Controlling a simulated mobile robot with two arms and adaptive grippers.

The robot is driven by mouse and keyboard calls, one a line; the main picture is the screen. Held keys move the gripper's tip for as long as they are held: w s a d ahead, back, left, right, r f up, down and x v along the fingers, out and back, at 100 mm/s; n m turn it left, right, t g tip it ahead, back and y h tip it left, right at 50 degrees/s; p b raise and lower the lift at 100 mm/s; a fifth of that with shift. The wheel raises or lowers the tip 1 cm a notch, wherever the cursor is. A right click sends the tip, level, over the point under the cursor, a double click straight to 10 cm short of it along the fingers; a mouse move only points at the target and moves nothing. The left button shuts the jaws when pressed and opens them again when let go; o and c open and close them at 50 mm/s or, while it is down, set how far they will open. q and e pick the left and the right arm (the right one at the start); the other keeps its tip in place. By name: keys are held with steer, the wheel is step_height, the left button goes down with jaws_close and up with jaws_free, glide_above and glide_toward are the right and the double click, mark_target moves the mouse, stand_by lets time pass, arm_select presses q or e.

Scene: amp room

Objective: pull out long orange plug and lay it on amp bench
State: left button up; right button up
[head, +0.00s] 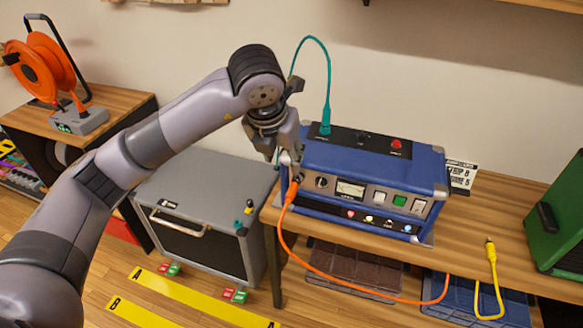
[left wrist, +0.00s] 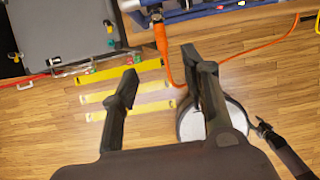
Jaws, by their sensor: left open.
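The long orange plug (head: 291,191) sits in the left end of the blue amp's front panel, its orange cable hanging below and looping along the bench. It also shows in the left wrist view (left wrist: 161,40), beyond the gap between my fingers. My left gripper (head: 287,157) is open, just above the plug at the amp's left front corner; the fingers (left wrist: 163,68) appear empty. The gripper covers part of the amp's corner. The blue amp (head: 430,171) stands on the wooden amp bench (head: 493,222).
A teal cable (head: 328,80) plugs into the amp's top. A yellow cable (head: 494,265) hangs over the bench's front edge. A grey cabinet (head: 205,185) stands left.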

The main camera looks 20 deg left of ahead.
mark_target(292, 188)
arm_select(q)
steer(key=p+x, duration=0.2)
steer(key=x, duration=1.3)
steer(key=shift+f, duration=0.1)
steer(key=shift+w+d+f, duration=0.1)
steer(key=shift+w+f, duration=0.05)
steer(key=shift+f, duration=0.3)
steer(key=shift+c, duration=0.4)
jaws_close()
steer(key=c, duration=0.6)
jaws_free()
jaws_close()
